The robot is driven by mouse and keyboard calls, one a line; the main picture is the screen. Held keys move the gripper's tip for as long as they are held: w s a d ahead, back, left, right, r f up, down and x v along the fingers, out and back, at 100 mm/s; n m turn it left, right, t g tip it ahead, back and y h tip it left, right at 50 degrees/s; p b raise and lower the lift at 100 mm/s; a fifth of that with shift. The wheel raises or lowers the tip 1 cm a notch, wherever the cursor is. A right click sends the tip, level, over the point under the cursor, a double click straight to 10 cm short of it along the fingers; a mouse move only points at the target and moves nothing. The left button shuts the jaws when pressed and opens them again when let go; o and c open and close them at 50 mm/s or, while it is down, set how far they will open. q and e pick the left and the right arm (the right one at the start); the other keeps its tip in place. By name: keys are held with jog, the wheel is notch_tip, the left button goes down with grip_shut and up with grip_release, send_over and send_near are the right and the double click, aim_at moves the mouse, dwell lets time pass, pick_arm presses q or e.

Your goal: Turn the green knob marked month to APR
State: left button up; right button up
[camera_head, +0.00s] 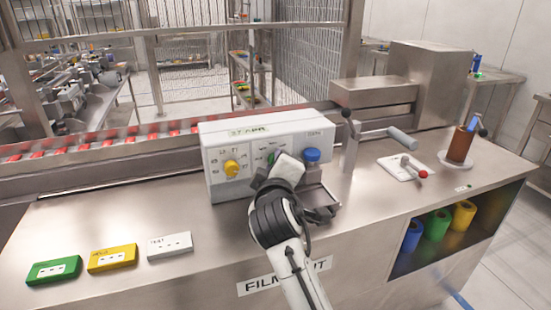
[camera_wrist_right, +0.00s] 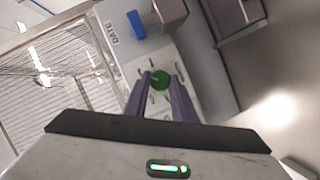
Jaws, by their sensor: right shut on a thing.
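The white control box (camera_head: 213,147) stands on the steel bench. It has a yellow knob (camera_head: 232,168) at left, a blue knob (camera_head: 312,155) at right and a small display (camera_head: 249,131) on top that seems to read "27 APR". The green month knob (camera_wrist_right: 160,79) is in the right wrist view, between my right gripper's fingertips. My right gripper (camera_wrist_right: 159,82) is shut on the green knob. The knob's pointer setting is too small to read. My left gripper is out of view.
Green (camera_head: 54,270), yellow (camera_head: 112,257) and white (camera_head: 170,246) blocks lie at the bench's left. A steel tray (camera_head: 322,199) sits in front of the box. A lever (camera_head: 349,140) and a red-tipped handle (camera_head: 422,174) stand at right. A conveyor with red items runs behind.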

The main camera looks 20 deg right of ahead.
dwell(0.5)
jog(key=o, duration=1.1)
jog(key=shift+d, duration=0.1)
jog(key=shift+c, duration=0.2)
jog(key=o, duration=0.4)
jog(key=r, duration=0.8)
jog(key=shift+w+r, duration=0.15)
jog(key=shift+w, duration=0.1)
jog(key=shift+s+r, duration=0.2)
jog(key=shift+r, duration=0.35)
jog(key=shift+s+r, duration=0.15)
jog(key=shift+r, duration=0.35)
jog(key=c, duration=0.4)
jog(key=shift+w+f, duration=0.1)
jog(key=shift+f, duration=0.05)
